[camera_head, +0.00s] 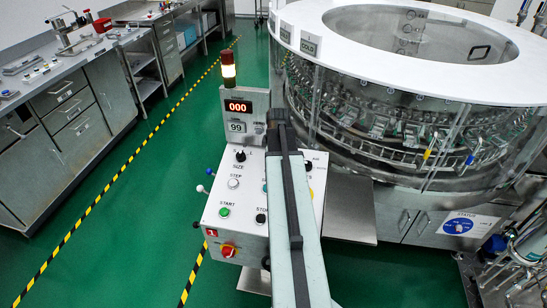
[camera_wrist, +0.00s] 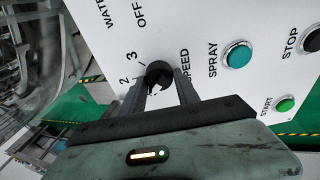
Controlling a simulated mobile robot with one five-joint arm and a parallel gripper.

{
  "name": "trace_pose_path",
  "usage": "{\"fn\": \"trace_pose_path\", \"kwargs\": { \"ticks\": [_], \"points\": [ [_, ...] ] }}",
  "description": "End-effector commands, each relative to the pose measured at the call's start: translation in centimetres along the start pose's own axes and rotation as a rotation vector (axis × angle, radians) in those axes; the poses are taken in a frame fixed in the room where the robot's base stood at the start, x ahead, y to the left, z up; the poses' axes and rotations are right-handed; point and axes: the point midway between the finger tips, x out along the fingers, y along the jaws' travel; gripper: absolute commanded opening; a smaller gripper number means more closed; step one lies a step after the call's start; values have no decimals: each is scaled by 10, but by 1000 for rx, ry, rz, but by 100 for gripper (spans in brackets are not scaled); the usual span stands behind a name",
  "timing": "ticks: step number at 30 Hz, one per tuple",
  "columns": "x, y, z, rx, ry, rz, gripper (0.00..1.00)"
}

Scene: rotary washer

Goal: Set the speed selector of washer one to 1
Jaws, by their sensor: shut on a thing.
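The speed selector (camera_wrist: 158,71) is a small black knob on the white control panel, beside the word SPEED in the wrist view. The numbers 2 and 3 show to its left; no 1 is visible, and I cannot tell which number the knob points to. My gripper (camera_wrist: 160,85) is shut on the knob, with one grey finger on each side of it. In the head view my arm covers this part of the white panel (camera_head: 238,193), so the selector is hidden there. A red display (camera_head: 238,106) reads 000 above the panel.
Near the knob are a teal SPRAY button (camera_wrist: 238,54), a green START button (camera_wrist: 285,104) and a black STOP knob (camera_wrist: 313,40). The round glass-walled washer (camera_head: 400,110) stands right of the panel. A steel counter (camera_head: 60,75) lines the left; green floor between is clear.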

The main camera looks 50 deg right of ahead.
Motion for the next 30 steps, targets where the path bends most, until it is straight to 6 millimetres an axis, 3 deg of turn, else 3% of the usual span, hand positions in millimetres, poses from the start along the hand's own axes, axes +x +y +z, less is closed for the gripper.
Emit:
{"fn": "trace_pose_path", "kwargs": {
  "ticks": [17, 18, 19, 30],
  "points": [
    [0, 2, 2, -26, -5, 0, 0],
    [0, 2, 2, -26, -5, 0, 48],
    [0, 2, 2, -26, -5, 0, 57],
    [-3, 1, 1, -25, -2, -1, 58]
  ]
}}
